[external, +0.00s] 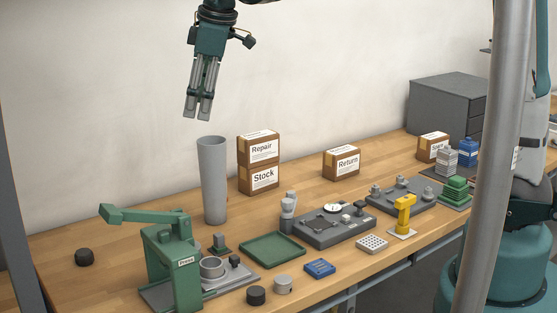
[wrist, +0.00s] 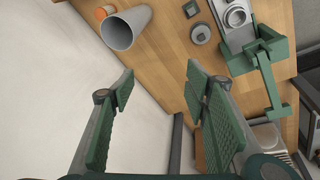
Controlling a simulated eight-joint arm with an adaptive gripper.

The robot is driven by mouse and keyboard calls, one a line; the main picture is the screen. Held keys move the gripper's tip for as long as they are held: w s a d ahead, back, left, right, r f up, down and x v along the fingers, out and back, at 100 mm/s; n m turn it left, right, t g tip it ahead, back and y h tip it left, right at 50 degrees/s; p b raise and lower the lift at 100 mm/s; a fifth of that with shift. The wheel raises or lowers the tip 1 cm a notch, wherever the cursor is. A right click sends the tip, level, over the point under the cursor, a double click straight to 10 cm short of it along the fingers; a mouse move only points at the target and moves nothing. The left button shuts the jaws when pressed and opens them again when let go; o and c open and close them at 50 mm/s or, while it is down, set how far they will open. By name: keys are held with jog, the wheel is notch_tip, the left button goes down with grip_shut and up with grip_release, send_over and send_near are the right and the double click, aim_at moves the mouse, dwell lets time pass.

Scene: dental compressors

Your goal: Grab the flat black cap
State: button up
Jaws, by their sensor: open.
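A low, round black cap (external: 84,257) lies on the table at the far left, left of the green press. A second short black round piece (external: 256,295) stands at the front edge beside a grey one; which of the two is the flat cap is not certain. My gripper (external: 198,117) is high above the table, pointing down, over the tall grey cylinder and well apart from both black pieces. In the wrist view my gripper (wrist: 160,82) is open, with nothing between its fingers. I cannot make out either black piece for sure there.
The tall grey cylinder (external: 213,180) stands below my gripper. The green press (external: 172,262) has an arm reaching left towards the far-left cap. A green tray (external: 272,250), grey fixtures and labelled boxes (external: 258,163) fill the right. The table around the far-left cap is clear.

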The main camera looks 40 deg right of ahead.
jog(key=w+a+f+n+g, duration=0.1)
jog(key=w+a+f+n, duration=0.15)
jog(key=a+f, duration=0.2)
jog(key=w+a+f+n, duration=0.1)
jog(key=w+a+f, duration=0.2)
jog(key=a, duration=0.3)
jog(key=w+a+f+n+g, duration=0.1)
jog(key=w+a+f, duration=0.1)
jog(key=a+f, duration=0.3)
jog(key=n+g+h+b, duration=0.1)
jog(key=n, duration=0.4)
send_over(83, 252)
jog(key=f, duration=1.4)
jog(key=shift+d+f, duration=0.2)
jog(key=shift+f, duration=0.05)
jog(key=shift+a+f, duration=0.2)
jog(key=shift+f, duration=0.05)
jog(key=shift+s, duration=0.1)
jog(key=shift+f, duration=1.3)
jog(key=shift+f, duration=2.6)
